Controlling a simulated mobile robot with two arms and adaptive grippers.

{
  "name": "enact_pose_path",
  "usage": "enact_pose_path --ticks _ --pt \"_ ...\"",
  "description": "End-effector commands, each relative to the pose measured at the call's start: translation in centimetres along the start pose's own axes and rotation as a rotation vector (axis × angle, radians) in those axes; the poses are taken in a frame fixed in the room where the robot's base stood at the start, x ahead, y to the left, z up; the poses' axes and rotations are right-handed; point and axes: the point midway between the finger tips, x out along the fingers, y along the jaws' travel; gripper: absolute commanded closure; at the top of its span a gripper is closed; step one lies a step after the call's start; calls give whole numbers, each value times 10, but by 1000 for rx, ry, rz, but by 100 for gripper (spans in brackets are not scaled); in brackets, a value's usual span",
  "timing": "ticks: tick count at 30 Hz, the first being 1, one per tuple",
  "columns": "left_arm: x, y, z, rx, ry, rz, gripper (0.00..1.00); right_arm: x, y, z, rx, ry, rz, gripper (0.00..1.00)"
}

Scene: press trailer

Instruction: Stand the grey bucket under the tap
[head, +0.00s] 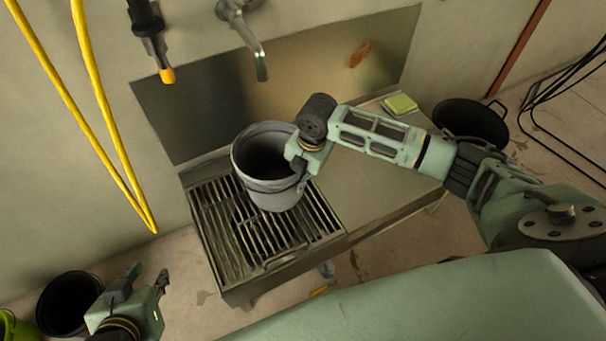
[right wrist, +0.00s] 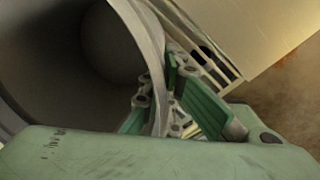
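The grey bucket (head: 268,195) is upright, over the slatted grate (head: 225,245) of the sink stand. I cannot tell whether its base touches the slats. The tap (head: 260,62) hangs from the wall behind, its spout end above and beyond the bucket's far rim. My right gripper (head: 299,168) is at the bucket's right rim. In the right wrist view the fingers (right wrist: 168,100) pinch the bucket wall (right wrist: 145,45), one inside and one outside. The bucket's inside looks dark and empty. My left gripper (head: 148,280) is open and empty at the lower left, away from the stand.
A steel worktop (head: 370,180) adjoins the grate, with a green-yellow sponge (head: 400,104) at its back. Black tubs stand on the floor at right (head: 470,122) and lower left (head: 68,305). A yellow hose (head: 100,110) and a nozzle (head: 152,45) hang at left.

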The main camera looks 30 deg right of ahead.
Motion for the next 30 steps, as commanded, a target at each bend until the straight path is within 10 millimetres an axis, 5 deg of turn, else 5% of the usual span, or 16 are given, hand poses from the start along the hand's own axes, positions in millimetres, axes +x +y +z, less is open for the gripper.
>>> enact_pose_path --ticks 4,13,23,30 --pt "1 0 -2 0 11 1 73 3 0 0 0 0 2 100" --pt "1 1 -4 0 18 2 73 2 0 0 0 0 1 73" --pt "1 1 -6 1 19 3 73 0 0 0 0 0 0 73" --pt "1 1 -5 1 17 2 73 -38 1 1 -1 -3 5 73"
